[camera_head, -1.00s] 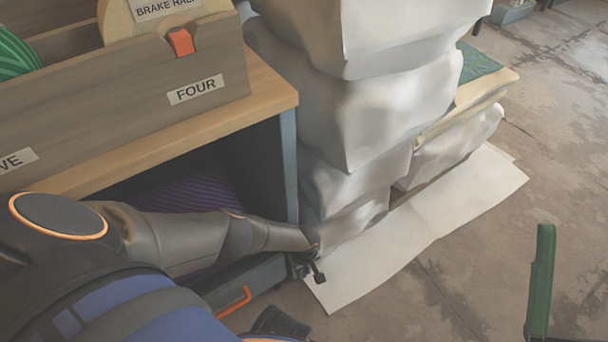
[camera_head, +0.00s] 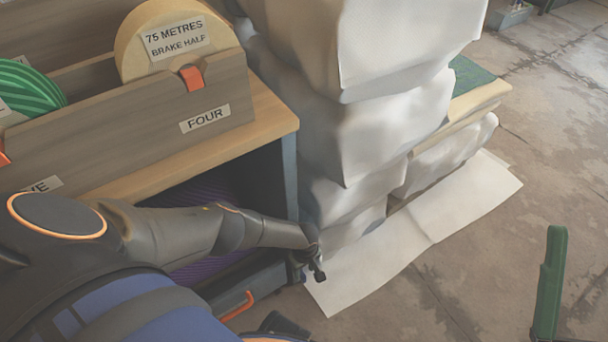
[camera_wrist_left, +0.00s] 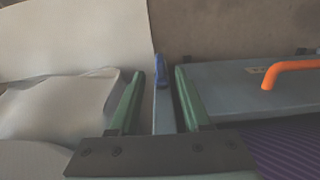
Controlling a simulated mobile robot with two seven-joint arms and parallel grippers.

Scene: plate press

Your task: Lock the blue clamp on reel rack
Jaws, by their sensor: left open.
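The reel rack is a wooden bench (camera_head: 215,146) with reel trays on top and an open bay below. The blue clamp (camera_wrist_left: 161,80) shows in the left wrist view as a small upright blue piece on a narrow grey bar. My left gripper (camera_head: 316,264) is low at the rack's front corner. In the left wrist view its green fingers (camera_wrist_left: 159,73) are open, one each side of the bar and clamp; I cannot tell if they touch. The clamp cannot be made out in the head view. A green finger (camera_head: 548,285), seemingly my right gripper, shows at the lower right.
White wrapped stacks (camera_head: 335,120) stand close beside the rack, with a white sheet (camera_head: 440,232) on the floor. An orange handle (camera_wrist_left: 290,67) is right of the clamp in the wrist view. Purple ridged material (camera_wrist_left: 285,150) lies in the bay. Floor at right is clear.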

